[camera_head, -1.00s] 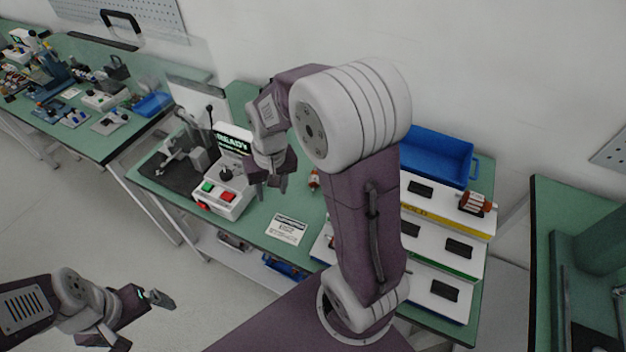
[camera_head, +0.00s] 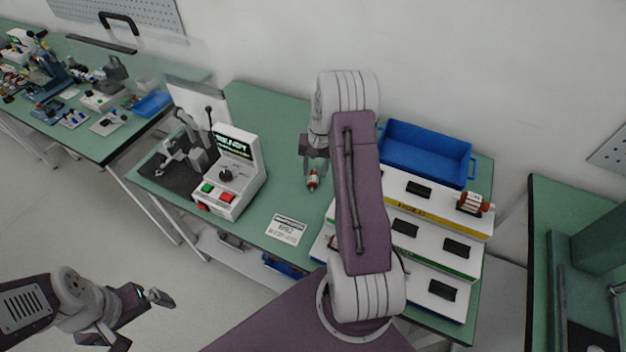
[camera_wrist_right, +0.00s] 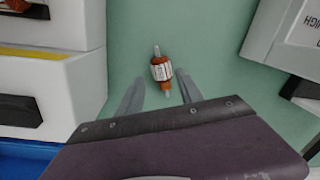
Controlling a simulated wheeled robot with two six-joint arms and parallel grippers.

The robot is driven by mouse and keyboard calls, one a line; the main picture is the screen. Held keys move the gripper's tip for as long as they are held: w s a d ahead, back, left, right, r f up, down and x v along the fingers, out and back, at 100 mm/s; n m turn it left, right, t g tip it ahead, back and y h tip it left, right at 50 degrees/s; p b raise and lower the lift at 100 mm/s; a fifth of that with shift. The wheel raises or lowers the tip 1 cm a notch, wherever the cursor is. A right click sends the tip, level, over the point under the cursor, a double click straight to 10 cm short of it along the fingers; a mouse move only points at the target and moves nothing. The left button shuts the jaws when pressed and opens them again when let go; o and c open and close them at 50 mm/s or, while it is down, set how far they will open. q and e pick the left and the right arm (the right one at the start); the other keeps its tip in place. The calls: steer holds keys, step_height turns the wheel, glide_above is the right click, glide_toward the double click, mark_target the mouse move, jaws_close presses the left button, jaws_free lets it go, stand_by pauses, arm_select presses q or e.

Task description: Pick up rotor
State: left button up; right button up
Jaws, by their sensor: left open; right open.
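The rotor (camera_head: 312,180) lies on the green table between the test machine and the stepped rack. It has orange ends, a pale labelled middle and a metal shaft. In the right wrist view the rotor (camera_wrist_right: 161,69) sits just beyond and between the fingertips of my open right gripper (camera_wrist_right: 157,82). No contact shows. In the head view my right gripper (camera_head: 314,150) hangs just behind the rotor, partly hidden by my arm. My left gripper (camera_head: 140,318) is open and empty over the floor at the lower left.
The test machine (camera_head: 232,172) with red and green buttons stands left of the rotor. A white stepped rack (camera_head: 425,245) is at right, with another rotor (camera_head: 474,202) on its top step. A blue bin (camera_head: 428,152) stands behind it. A label card (camera_head: 287,228) lies in front.

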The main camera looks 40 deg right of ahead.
steer(key=f, duration=0.2)
steer(key=a+f, duration=0.1)
steer(key=f, duration=0.1)
steer(key=shift+p, duration=0.3)
steer(key=shift+f, duration=0.5)
steer(key=shift+d, duration=0.1)
jaws_close()
steer(key=shift+w+r, duration=0.1)
step_height(320, 180, up, 10)
step_height(320, 180, up, 5)
steer(key=p, duration=0.5)
glide_above(313, 179)
steer(key=shift+b, duration=0.3)
